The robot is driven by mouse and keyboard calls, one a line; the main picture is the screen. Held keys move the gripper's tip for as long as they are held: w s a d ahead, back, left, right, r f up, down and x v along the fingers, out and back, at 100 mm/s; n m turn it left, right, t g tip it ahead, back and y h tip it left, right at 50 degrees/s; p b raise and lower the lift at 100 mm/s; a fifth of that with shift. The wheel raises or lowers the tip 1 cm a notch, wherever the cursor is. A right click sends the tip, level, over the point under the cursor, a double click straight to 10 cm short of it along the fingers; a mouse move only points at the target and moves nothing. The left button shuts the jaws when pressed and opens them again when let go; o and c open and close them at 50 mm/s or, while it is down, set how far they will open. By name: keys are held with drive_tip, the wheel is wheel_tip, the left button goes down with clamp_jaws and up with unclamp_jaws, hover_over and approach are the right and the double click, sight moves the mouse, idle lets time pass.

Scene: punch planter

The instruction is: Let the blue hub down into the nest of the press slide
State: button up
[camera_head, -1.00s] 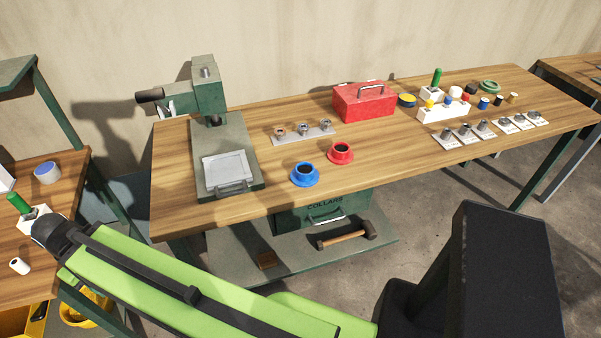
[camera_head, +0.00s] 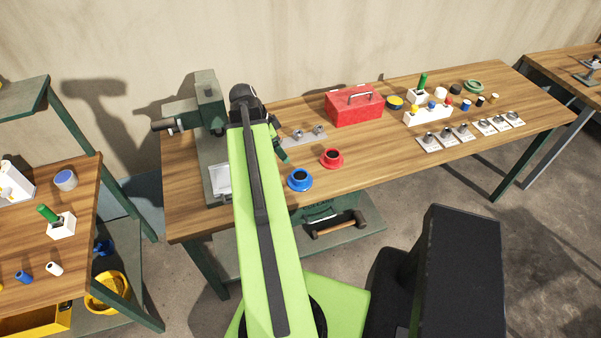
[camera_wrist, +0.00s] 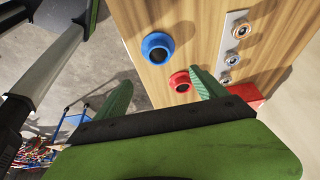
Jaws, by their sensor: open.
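The blue hub (camera_head: 299,180), a flanged ring with a dark bore, stands upright on the bench near its front edge. It also shows in the wrist view (camera_wrist: 157,46), beyond my fingertips. My gripper (camera_wrist: 161,77) is open and empty, its two green fingers spread and apart from the hub. In the head view a green finger shows behind and left of the hub; the rest is hidden by my arm. The green press (camera_head: 207,103) stands at the bench's left. Its pale slide (camera_head: 219,181) is partly covered by my arm, and the nest cannot be made out.
A red hub (camera_head: 331,158) stands close behind and right of the blue one. A metal plate with several studs (camera_head: 305,134) lies behind them, partly hidden. A red toolbox (camera_head: 354,104) stands further back. Bare bench lies right of the hubs.

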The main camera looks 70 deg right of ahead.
drive_tip(key=b, duration=1.1)
hover_over(300, 176)
drive_tip(key=w+a, duration=0.1)
drive_tip(key=w, duration=0.1)
wheel_tip(300, 176, down, 11)
drive_tip(key=shift+w+a+f, duration=0.1)
drive_tip(key=shift+a, duration=0.05)
drive_tip(key=shift+s+f+b, duration=0.15)
drive_tip(key=shift+s+b, duration=0.05)
drive_tip(key=shift+b, duration=0.2)
drive_tip(key=b+x, duration=0.5)
drive_tip(key=shift+f, duration=0.2)
drive_tip(key=shift+r, duration=0.15)
clamp_jaws()
